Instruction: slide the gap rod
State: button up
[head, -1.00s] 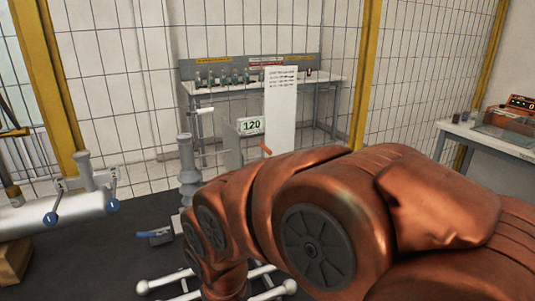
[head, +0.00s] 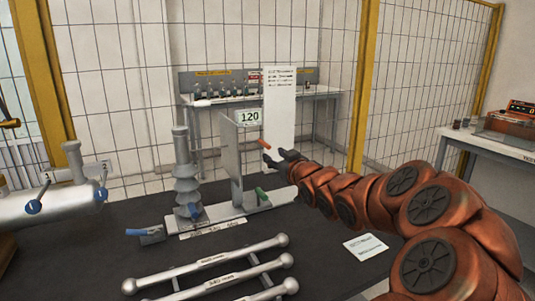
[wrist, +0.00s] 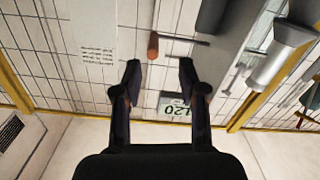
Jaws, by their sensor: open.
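The gap rod shows in the head view by its orange handle (head: 264,144), just right of the upright grey panel with the 120 display (head: 249,117). In the wrist view the orange handle (wrist: 153,46) stands beyond my fingertips, with a thin dark rod (wrist: 185,41) running right from it. My gripper (head: 275,156) is open and empty, just below and right of the handle in the head view. In the wrist view my gripper's fingers (wrist: 158,68) are spread apart, with the handle ahead of the gap. I see no contact. The panel hides part of the rod.
A ribbed grey insulator (head: 186,175) stands left of the panel. A green handle (head: 261,194) sits low on the base. A white printed board (head: 281,108) stands behind my gripper. A silver rod frame (head: 215,262) lies in front on the dark surface.

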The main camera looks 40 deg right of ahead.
aim_at(269, 148)
jog(key=shift+d+r+p+x, duration=0.1)
jog(key=shift+d+p+x, duration=0.05)
jog(key=shift+x, duration=1.1)
jog(key=shift+d+r+p+x, duration=0.1)
jog(key=shift+d+r+x, duration=0.05)
jog(key=shift+x, duration=1.15)
jog(key=shift+d+r+p+x, duration=0.1)
jog(key=shift+d+p+x, duration=0.05)
jog(key=shift+x, duration=1.1)
jog(key=shift+s, duration=0.15)
grip_shut()
